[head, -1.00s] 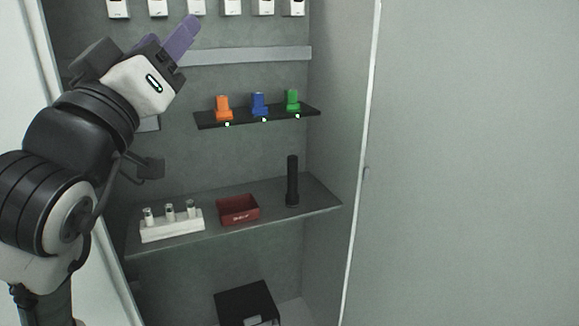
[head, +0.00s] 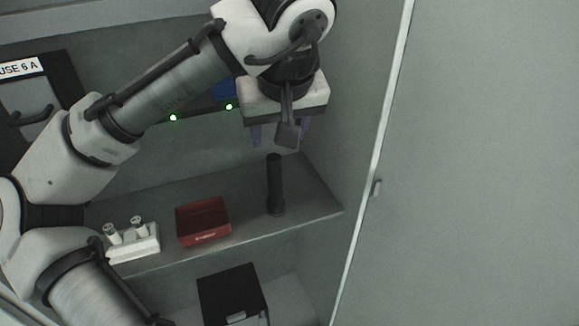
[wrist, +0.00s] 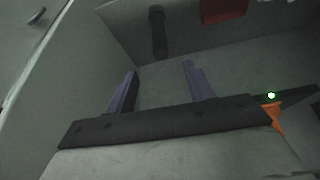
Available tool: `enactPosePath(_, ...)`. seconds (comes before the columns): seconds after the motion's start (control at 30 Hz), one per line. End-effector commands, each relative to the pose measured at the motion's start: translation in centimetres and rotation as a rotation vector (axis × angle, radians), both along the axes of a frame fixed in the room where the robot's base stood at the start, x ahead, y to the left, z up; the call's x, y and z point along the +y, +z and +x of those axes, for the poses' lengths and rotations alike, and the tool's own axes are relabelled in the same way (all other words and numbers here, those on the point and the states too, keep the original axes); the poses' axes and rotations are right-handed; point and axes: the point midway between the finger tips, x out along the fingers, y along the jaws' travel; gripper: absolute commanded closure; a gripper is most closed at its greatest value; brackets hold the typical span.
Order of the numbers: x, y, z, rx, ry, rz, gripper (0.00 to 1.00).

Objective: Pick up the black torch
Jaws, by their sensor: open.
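The black torch (head: 275,185) stands upright on its wider base on the grey shelf, near the shelf's right end. It also shows in the wrist view (wrist: 158,33), beyond and between my fingertips. My gripper (head: 280,138) points down just above the torch in the head view, with its purple fingers apart and nothing between them. The fingers also show in the wrist view (wrist: 158,70). A dark part of my wrist hides some of the space between the fingers in the head view.
A red bin (head: 203,222) stands left of the torch, and a white holder (head: 133,245) with small pieces is further left. A black box (head: 232,295) is below. The cabinet's right wall (head: 345,130) is close to the torch. An orange device (wrist: 273,117) shows in the wrist view.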

Motion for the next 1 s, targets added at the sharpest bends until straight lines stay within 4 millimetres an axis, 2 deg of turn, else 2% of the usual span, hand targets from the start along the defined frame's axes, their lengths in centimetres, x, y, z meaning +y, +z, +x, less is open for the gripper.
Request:
enactPosePath(0.17, 0.5, -1.4, 0.2, 0.024, 0.018, 0.018, 0.48)
enactPosePath(0.5, 0.9, -7.0, 2.5, 0.022, 0.015, 0.014, 0.48)
enactPosePath(0.77, 1.0, -8.5, 3.2, 0.019, 0.013, 0.015, 0.48)
enactPosePath(1.0, 1.0, -11.5, 4.7, 0.02, 0.016, 0.017, 0.48)
